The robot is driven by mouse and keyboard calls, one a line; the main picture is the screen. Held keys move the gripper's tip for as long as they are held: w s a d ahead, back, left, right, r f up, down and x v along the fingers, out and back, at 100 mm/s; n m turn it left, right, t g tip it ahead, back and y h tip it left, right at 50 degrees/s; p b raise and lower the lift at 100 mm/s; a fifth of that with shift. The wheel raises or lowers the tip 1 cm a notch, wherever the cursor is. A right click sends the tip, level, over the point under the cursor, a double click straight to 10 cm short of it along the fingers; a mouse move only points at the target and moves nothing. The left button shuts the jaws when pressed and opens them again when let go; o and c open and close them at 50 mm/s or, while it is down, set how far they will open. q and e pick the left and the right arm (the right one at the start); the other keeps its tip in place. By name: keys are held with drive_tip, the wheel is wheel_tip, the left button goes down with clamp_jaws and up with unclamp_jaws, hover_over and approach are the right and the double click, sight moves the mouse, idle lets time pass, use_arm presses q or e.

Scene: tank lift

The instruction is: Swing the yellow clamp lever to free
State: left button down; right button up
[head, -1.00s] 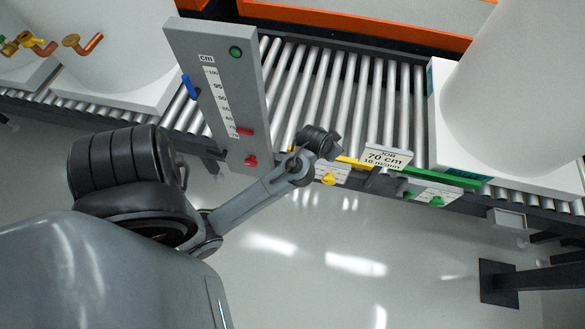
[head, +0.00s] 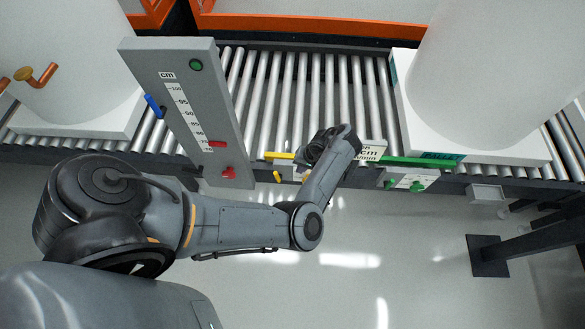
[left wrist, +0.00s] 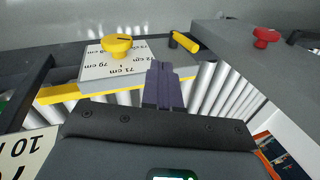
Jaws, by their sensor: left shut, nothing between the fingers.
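The yellow clamp lever (left wrist: 187,42) is a short yellow handle with a black end. In the left wrist view it lies just ahead and right of my fingertips, apart from them in the picture. In the head view it is a small yellow handle (head: 277,176) at the conveyor's front edge. My left gripper (left wrist: 163,72) is shut and empty, its dark fingers together. In the head view its hand (head: 318,148) is over the conveyor edge, fingertips hard to make out. A yellow knob (left wrist: 117,44) sits on a cm label plate left of the fingers. My right gripper is not in view.
A yellow bar (head: 279,155), green bar (head: 420,162) and green knob (head: 417,186) line the conveyor edge. A white tank (head: 480,80) stands right. The floor in front is clear.

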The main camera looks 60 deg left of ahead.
use_arm(q)
drive_tip(key=b, duration=0.7)
hover_over(280, 179)
drive_tip(key=w+d, duration=0.4)
wheel_tip(280, 179, down, 10)
drive_tip(key=s+a, duration=0.1)
drive_tip(key=s, duration=0.1)
drive_tip(key=s+a, duration=0.1)
drive_tip(key=shift+a+r, duration=0.25)
drive_tip(key=shift+a, duration=0.05)
